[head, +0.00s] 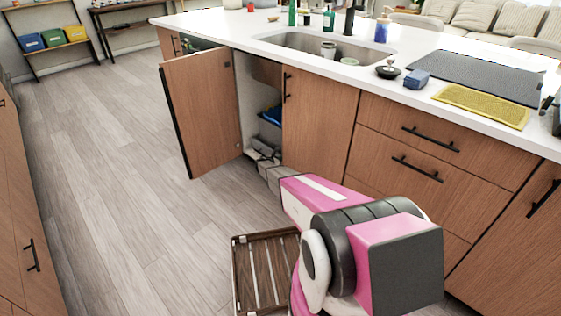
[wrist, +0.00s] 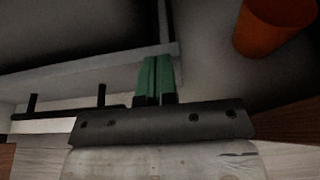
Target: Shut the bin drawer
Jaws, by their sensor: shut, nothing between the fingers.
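Under the sink, a hinged wooden door (head: 205,110) stands swung wide open. The dark cavity beside it holds a blue thing (head: 271,115) and grey parts low down. I cannot clearly make out the bin drawer in the head view, where my arm hides the lower front. In the wrist view, a pale grey board (wrist: 100,74) crosses in front of a dark hollow and may be part of the drawer. My gripper (wrist: 154,80) has its green fingers shut together and empty. Their tips are at this board; I cannot tell whether they touch it.
An orange round thing (wrist: 272,22) is at the upper right in the wrist view. A slatted wooden crate (head: 265,270) stands on the floor beside my arm. The closed drawers (head: 425,150) are to the right. The floor (head: 110,180) on the left is clear.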

